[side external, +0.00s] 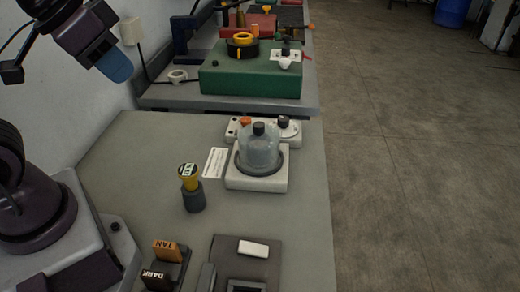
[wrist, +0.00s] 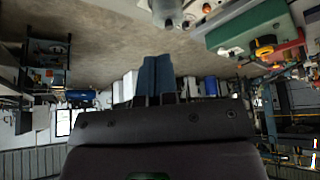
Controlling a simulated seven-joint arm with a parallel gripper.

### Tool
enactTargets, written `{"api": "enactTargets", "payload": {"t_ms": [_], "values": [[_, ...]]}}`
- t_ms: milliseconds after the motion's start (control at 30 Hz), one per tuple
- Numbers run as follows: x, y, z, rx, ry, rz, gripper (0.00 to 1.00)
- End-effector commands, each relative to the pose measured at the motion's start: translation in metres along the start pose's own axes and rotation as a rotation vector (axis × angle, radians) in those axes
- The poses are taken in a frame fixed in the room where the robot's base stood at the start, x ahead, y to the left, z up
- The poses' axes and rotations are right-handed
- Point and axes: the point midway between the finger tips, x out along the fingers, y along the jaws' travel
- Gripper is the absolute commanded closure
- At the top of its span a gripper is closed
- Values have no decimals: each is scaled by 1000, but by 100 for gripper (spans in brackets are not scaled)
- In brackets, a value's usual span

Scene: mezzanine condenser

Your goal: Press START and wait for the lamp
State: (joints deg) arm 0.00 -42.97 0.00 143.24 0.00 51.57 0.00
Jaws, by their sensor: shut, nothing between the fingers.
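A white control panel (side external: 262,139) stands behind a clear dome (side external: 258,150) on a white base (side external: 257,181), on the grey bench. The panel carries an orange-red button (side external: 245,121) at its left and a dark knob (side external: 284,121) at its right. I cannot read a START label, and no lit lamp can be made out. My gripper (side external: 118,70) is raised at the upper left, well away from the panel, its blue fingers together and empty. The fingers also show shut in the wrist view (wrist: 155,77), with part of the dome (wrist: 167,12) at the top edge.
A yellow-and-black handled piece (side external: 190,178) stands in a dark holder left of the dome. TAN (side external: 166,250) and DARK (side external: 155,277) blocks and a white block (side external: 253,248) on a dark plate sit in front. A green box (side external: 250,80) stands on the bench behind.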

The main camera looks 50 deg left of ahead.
Motion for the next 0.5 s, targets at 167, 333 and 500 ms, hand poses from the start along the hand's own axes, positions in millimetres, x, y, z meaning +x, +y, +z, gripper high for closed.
{"api": "enactTargets", "payload": {"t_ms": [167,333,500], "values": [[0,0,0,0,0,0,100],[4,-6,1,-27,-18,-15,100],[27,-20,3,-83,-139,-57,100]]}}
